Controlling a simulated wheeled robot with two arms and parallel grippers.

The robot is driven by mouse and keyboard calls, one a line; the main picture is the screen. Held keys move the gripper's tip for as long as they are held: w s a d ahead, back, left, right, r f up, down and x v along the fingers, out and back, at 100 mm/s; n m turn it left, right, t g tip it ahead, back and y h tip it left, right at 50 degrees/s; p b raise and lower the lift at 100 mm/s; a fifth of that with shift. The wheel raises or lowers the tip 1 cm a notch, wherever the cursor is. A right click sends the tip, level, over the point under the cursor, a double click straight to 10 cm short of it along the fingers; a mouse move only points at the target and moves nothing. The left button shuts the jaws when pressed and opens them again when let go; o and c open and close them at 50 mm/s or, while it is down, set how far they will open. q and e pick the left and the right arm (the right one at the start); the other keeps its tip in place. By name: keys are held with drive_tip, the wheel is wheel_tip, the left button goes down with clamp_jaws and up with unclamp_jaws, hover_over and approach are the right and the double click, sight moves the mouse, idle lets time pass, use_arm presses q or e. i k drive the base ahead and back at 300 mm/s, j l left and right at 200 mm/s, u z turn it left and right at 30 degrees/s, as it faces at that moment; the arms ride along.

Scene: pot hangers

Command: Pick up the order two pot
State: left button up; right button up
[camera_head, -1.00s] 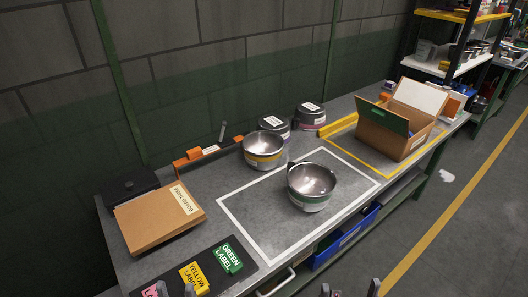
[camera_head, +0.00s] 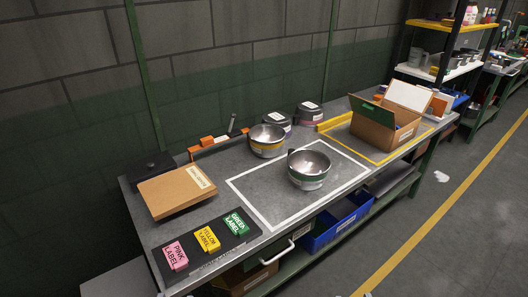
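A steel pot with a green band (camera_head: 308,184) stands inside the white outline (camera_head: 245,200) on the grey workbench. A steel pot with a yellow band (camera_head: 267,152) stands behind it to the left, outside the outline. Two dark lidded pots stand further back: one (camera_head: 277,121) behind the yellow-banded pot, and one with a pink band (camera_head: 309,118) to its right. Small white labels show on both lids. I cannot read which pot is order two. Neither of my grippers shows in the head view.
An open cardboard box (camera_head: 375,136) sits inside a yellow outline at the right. Pink (camera_head: 174,256), yellow (camera_head: 207,239) and green (camera_head: 237,223) label blocks rest on a black mat at front left. Blue bins (camera_head: 335,225) sit below the bench.

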sight(265, 140)
drive_tip(key=l+u, duration=0.15)
drive_tip(key=u, duration=1.35)
drive_tip(key=l, duration=3.25)
drive_tip(key=i+u, duration=0.05)
drive_tip(key=i, duration=0.05)
